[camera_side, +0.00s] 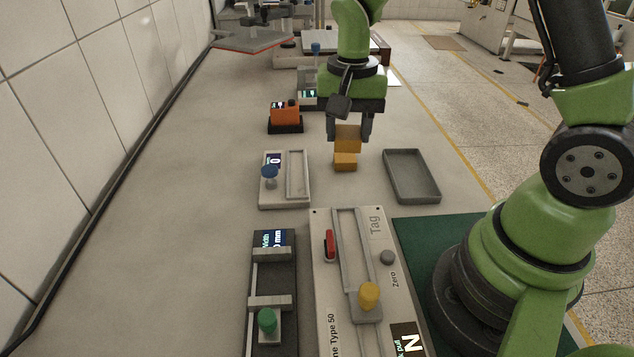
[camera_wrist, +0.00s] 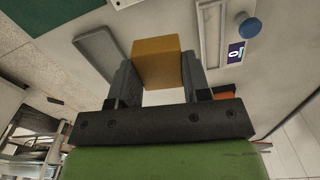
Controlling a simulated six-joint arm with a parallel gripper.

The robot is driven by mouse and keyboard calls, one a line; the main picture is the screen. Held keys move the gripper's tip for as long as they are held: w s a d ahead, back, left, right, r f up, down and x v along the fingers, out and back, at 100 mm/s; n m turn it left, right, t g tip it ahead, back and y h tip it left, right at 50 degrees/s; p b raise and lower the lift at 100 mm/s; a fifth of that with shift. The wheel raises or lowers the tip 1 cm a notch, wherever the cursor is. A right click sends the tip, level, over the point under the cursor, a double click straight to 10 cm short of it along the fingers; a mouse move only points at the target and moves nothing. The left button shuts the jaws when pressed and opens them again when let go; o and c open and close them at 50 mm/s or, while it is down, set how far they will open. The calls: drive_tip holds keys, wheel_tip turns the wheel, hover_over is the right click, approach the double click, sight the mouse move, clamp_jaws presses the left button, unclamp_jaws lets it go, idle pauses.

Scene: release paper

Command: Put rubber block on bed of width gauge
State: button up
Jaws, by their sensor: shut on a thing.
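My gripper (camera_side: 349,138) points down over the middle of the bench, shut on an orange-yellow block, the rubber block (camera_side: 348,140). In the wrist view the block (camera_wrist: 158,64) sits between the two fingers of my gripper (camera_wrist: 158,78). Just below the held block, a smaller orange piece (camera_side: 345,162) shows in the side view; I cannot tell if it is a separate block. The width gauge (camera_side: 272,238) is at the front, dark, with a "Width mm" display, two grey jaws and a green knob. Its bed (camera_side: 275,278) shows bare between the jaws.
A grey tray (camera_side: 411,176) lies right of my gripper. A pale gauge with a blue knob (camera_side: 270,172) stands to the left. A larger pale instrument (camera_side: 331,280) with a yellow knob adjoins the width gauge. An orange device (camera_side: 285,115) stands farther back. The left bench is clear.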

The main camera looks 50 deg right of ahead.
drive_tip(key=n, duration=0.1)
drive_tip(key=a+r+n, duration=0.1)
drive_tip(key=n, duration=0.3)
drive_tip(key=shift+s+a+r, duration=0.2)
drive_tip(key=shift+s, duration=0.1)
drive_tip(key=n, duration=0.3)
drive_tip(key=r+n, duration=0.1)
drive_tip(key=n, duration=0.1)
drive_tip(key=shift+a, duration=0.3)
drive_tip(key=w+d+f, duration=0.3)
drive_tip(key=w+d, duration=0.3)
drive_tip(key=d, duration=0.4)
hover_over(372, 151)
wheel_tip(372, 151, down, 4)
wheel_tip(372, 151, down, 10)
drive_tip(key=shift+r, duration=0.25)
drive_tip(key=shift+w+f, duration=0.1)
drive_tip(key=shift+f, duration=0.2)
drive_tip(key=shift+f, duration=0.1)
